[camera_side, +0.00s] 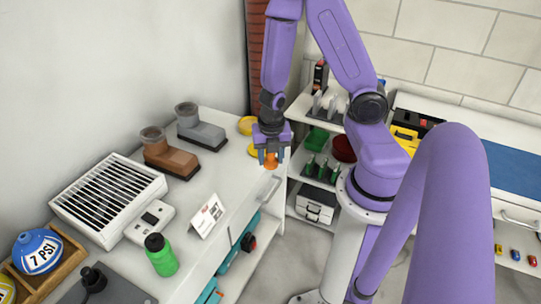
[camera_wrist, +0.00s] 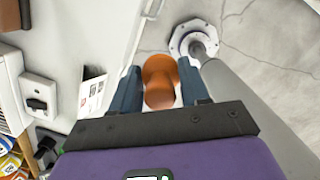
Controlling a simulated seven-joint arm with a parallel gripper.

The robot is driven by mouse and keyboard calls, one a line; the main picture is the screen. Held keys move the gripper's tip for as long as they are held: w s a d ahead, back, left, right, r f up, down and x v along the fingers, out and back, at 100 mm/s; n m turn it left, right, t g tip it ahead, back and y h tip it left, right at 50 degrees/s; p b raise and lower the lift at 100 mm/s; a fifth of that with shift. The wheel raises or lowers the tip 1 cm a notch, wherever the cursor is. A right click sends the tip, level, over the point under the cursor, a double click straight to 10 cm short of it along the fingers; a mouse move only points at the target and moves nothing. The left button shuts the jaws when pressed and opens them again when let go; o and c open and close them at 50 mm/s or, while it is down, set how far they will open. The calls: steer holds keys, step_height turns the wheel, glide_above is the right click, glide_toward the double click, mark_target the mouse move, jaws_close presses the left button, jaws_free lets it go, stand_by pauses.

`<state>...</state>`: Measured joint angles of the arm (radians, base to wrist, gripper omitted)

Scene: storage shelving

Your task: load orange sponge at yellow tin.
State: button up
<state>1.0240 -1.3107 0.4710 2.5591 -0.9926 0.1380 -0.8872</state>
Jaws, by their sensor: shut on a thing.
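My gripper (camera_side: 271,155) is shut on the orange sponge (camera_side: 271,162), near the far right edge of the white counter (camera_side: 215,180). In the wrist view the sponge (camera_wrist: 158,85) shows as a rounded orange piece between the two blue fingers of my gripper (camera_wrist: 158,70). Two yellow things stand at the counter's far end, just left of my gripper: one farther back (camera_side: 246,125), and one closer (camera_side: 254,150), partly hidden behind my gripper. I cannot tell which is the yellow tin. Neither shows in the wrist view.
Brown (camera_side: 168,153) and grey (camera_side: 200,128) boot-like things, a slatted white box (camera_side: 108,198), a white card (camera_side: 207,215) and a green bottle (camera_side: 161,255) stand along the counter. Shelves (camera_side: 310,150) with several items are to the right, behind my arm.

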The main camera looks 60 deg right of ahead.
steer(key=shift+w+d, duration=0.15)
steer(key=shift+w, duration=0.4)
steer(key=w+d+m, duration=0.2)
steer(key=w+d, duration=0.1)
steer(key=w, duration=0.4)
steer(key=m+g, duration=0.1)
steer(key=m, duration=0.6)
glide_above(250, 125)
step_height(250, 125, down, 4)
steer(key=shift+w+d+f, duration=0.1)
steer(key=shift+w+f, duration=0.05)
steer(key=shift+f, duration=2.8)
steer(key=shift+f, duration=0.65)
steer(key=shift+r, duration=0.15)
step_height(250, 125, up, 7)
